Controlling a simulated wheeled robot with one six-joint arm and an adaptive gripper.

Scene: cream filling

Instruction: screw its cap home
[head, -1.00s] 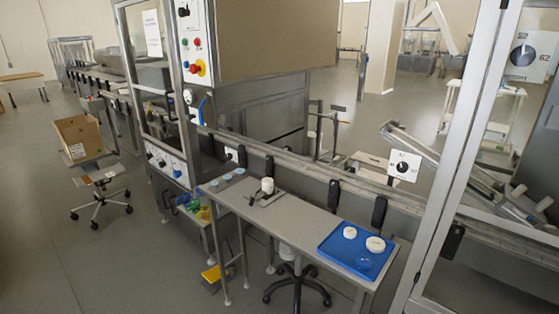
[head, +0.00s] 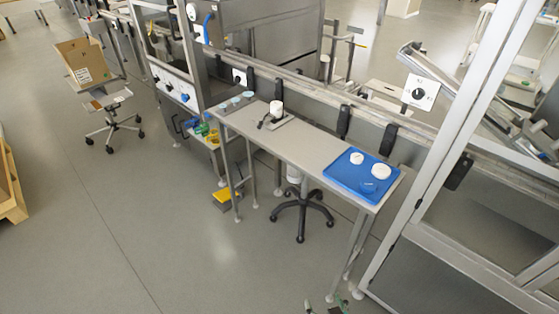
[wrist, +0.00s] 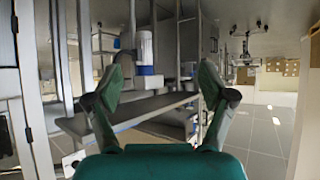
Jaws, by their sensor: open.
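A small white jar-like piece (head: 277,108) stands upright on a dark fixture with a black handle (head: 264,121) on the narrow grey bench. Whether a cap is on it is too small to tell. A blue tray (head: 340,178) at the bench's right end holds two white round pieces, a larger one (head: 380,171) and a smaller one (head: 356,149), and a blue round piece (head: 369,187). My gripper (wrist: 162,82) is open and empty, its green fingers spread wide in the wrist view. Its tips (head: 326,304) just show at the head view's bottom edge, well in front of the bench.
Several pale blue discs (head: 235,100) lie at the bench's left end. A black wheeled stool base (head: 302,209) stands under the bench. A metal-framed enclosure (head: 425,190) bounds the right side. A chair with a cardboard box (head: 87,62) is at left.

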